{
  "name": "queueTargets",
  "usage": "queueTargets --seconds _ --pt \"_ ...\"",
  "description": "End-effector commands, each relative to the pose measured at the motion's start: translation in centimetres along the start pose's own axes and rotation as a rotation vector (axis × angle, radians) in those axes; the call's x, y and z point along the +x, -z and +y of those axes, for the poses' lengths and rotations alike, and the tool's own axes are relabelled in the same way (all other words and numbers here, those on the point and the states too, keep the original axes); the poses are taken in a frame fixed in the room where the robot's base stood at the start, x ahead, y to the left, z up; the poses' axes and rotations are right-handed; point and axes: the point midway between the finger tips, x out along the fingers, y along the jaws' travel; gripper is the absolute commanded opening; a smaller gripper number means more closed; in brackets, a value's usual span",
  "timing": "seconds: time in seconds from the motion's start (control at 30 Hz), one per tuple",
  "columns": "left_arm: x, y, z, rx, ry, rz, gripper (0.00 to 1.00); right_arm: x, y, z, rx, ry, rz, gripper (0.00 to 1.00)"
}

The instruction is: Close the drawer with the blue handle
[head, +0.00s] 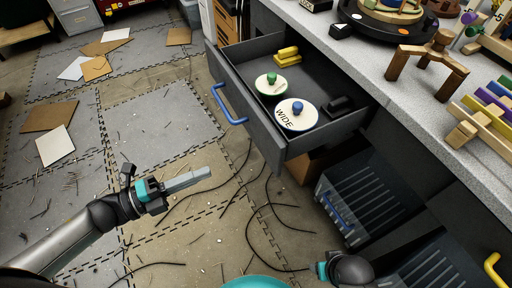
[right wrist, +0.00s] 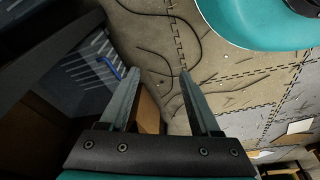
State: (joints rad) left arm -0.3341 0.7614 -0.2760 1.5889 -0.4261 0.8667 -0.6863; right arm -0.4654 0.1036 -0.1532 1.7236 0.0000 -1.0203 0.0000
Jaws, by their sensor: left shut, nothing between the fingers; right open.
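The upper drawer (head: 262,118) with a blue handle (head: 229,104) stands pulled out from under the grey counter. In it lie yellow blocks (head: 287,56), a disc with a green knob (head: 271,84), a disc marked WIDE with a blue knob (head: 296,114) and a black item (head: 340,105). My left gripper (head: 190,180) is shut and empty, below and left of the drawer front, apart from it. My right gripper (right wrist: 160,72) is open with nothing between its fingers; in the head view, its arm is at the bottom edge and its fingers are not clear.
A lower ribbed grey unit (head: 345,190) also has a blue handle (head: 337,210); it shows in the right wrist view too (right wrist: 108,68). A yellow handle (head: 492,268) is at lower right. Wooden toys crowd the counter (head: 375,65). Black cables and cards lie on the floor mats.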

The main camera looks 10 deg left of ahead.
Motion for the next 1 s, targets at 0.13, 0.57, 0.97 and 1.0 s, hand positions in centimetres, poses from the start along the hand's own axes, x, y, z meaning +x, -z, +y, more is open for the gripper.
queueTargets --seconds 0.13,0.57,0.97,1.0 --pt "2.0 0.0 -0.1 0.002 0.005 0.001 0.00 -0.5 0.6 0.1 0.001 -0.001 0.011 0.64" --pt "10.5 -0.2 0.0 0.000 0.004 -0.003 0.00 -3.3 3.0 0.2 0.003 -0.004 0.066 0.64" --pt "13.7 -0.2 0.0 -0.003 0.000 -0.005 0.00 -5.0 4.0 0.2 0.005 -0.005 0.090 0.64" --pt "13.7 -0.2 0.0 -0.003 0.000 -0.005 0.00 -5.0 4.0 0.2 0.005 -0.005 0.090 0.64"
